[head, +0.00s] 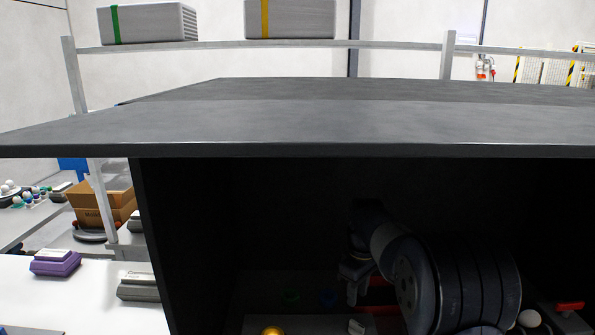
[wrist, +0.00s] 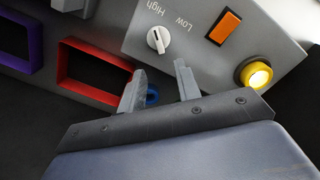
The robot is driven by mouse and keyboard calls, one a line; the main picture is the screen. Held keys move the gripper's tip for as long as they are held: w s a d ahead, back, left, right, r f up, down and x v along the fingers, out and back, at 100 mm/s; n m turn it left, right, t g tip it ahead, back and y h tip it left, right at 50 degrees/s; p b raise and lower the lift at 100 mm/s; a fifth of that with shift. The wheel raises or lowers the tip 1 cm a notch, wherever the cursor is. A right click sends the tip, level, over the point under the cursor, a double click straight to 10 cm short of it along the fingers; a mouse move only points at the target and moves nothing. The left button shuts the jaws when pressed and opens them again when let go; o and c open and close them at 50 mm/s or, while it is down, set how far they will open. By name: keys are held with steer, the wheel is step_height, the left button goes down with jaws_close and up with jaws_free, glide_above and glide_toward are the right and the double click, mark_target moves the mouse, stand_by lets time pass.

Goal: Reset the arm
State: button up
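My gripper (wrist: 160,72) shows in the wrist view with its two grey fingers apart and nothing held between them. Beyond the fingers is a grey panel (wrist: 195,50) with a white dial (wrist: 158,40) marked High and Low, an orange switch (wrist: 224,27) and a lit yellow button (wrist: 256,74). In the head view my gripper (head: 352,290) is dim, inside a dark recess under a black top, with my arm reaching in from the right. Its fingers are hard to make out there.
The black top (head: 300,125) overhangs my arm, and a dark side wall (head: 165,240) stands to the left. The wrist view shows a red frame (wrist: 92,94), a purple frame (wrist: 37,50) and a small blue ring (wrist: 153,95). A purple box (head: 55,263) sits outside, left.

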mark_target(354, 321)
step_height(354, 321, down, 9)
steer(key=shift+r+p, duration=0.15)
steer(key=shift+p, duration=0.35)
steer(key=shift+f, duration=0.25)
steer(key=m, duration=0.4)
steer(key=m+p, duration=0.1)
steer(key=m, duration=0.1)
steer(key=shift+w+d+r, duration=0.1)
steer(key=shift+d, duration=0.15)
steer(key=m+p, duration=0.1)
steer(key=m, duration=0.3)
steer(key=shift+d+m, duration=0.15)
steer(key=shift+m, duration=0.15)
